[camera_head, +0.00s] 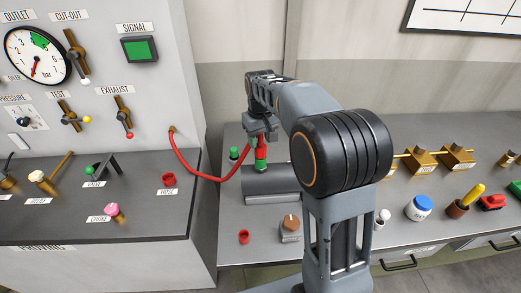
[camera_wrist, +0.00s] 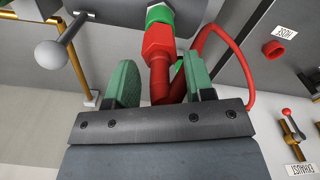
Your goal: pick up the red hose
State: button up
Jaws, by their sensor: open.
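The red hose (camera_head: 200,176) runs from a brass fitting on the panel wall and sags across to the workbench. Its red hex end fitting (camera_wrist: 158,42) meets a green collar (camera_wrist: 160,14) on a grey cylinder (camera_head: 272,178). My gripper (camera_head: 260,138) is above this fitting. In the wrist view my gripper (camera_wrist: 160,82) is open, with one green pad on each side of the hose end. The hose loops behind the right pad. Whether either pad touches the hose is not clear.
A red socket labelled HOSE (camera_head: 168,180) sits on the left console, among levers and knobs. A pink knob (camera_head: 112,210) is nearby. A wooden-topped item (camera_head: 290,228) and a red ring (camera_head: 244,237) lie in front of the cylinder. Brass blocks and jars stand right.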

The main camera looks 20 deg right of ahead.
jog(key=shift+f, duration=0.3)
jog(key=shift+c, duration=0.2)
grip_shut()
